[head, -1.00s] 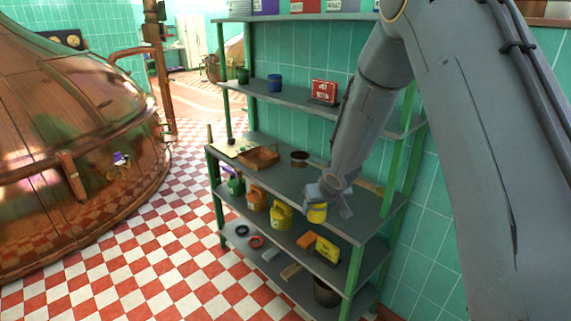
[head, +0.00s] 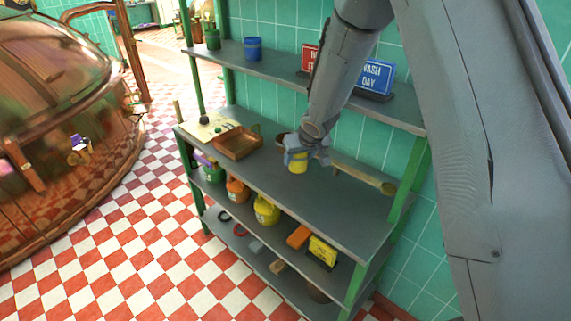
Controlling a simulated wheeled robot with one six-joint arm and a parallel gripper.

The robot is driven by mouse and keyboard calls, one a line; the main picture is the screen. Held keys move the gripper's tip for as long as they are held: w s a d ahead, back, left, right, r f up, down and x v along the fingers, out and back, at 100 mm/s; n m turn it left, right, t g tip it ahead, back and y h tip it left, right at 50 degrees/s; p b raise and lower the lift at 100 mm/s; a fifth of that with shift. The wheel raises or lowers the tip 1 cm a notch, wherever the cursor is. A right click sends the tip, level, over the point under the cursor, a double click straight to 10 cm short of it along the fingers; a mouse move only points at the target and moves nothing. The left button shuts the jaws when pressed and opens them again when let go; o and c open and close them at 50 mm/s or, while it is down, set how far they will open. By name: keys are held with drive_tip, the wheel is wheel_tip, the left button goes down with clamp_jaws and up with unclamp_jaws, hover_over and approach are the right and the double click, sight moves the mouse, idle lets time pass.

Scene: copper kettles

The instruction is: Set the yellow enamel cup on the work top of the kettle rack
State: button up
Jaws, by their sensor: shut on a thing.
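The yellow enamel cup (head: 298,166) is between the fingers of my gripper (head: 299,157), which is shut on it. My gripper partly covers the cup's upper part. The cup is upright and shows against the grey work top (head: 322,199), the rack's middle board. I cannot tell whether its base touches the board or hangs just above it.
Left of the cup are a wooden tray (head: 237,144) and a pale board (head: 204,128). A brown pot (head: 283,138) is close behind my gripper; a long-handled wooden tool (head: 362,176) lies behind right. The work top's front right is clear. Blue sign (head: 375,77) above.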

sight(297, 168)
drive_tip(key=f+b, duration=0.1)
drive_tip(key=f, duration=0.1)
drive_tip(key=f+b, duration=0.2)
drive_tip(key=shift+a+f, duration=0.2)
drive_tip(key=shift+f, duration=0.05)
drive_tip(key=shift+f+b, duration=0.55)
drive_tip(key=shift+f, duration=1.7)
drive_tip(key=shift+f, duration=0.1)
drive_tip(key=shift+f, duration=0.15)
drive_tip(key=o, duration=1.1)
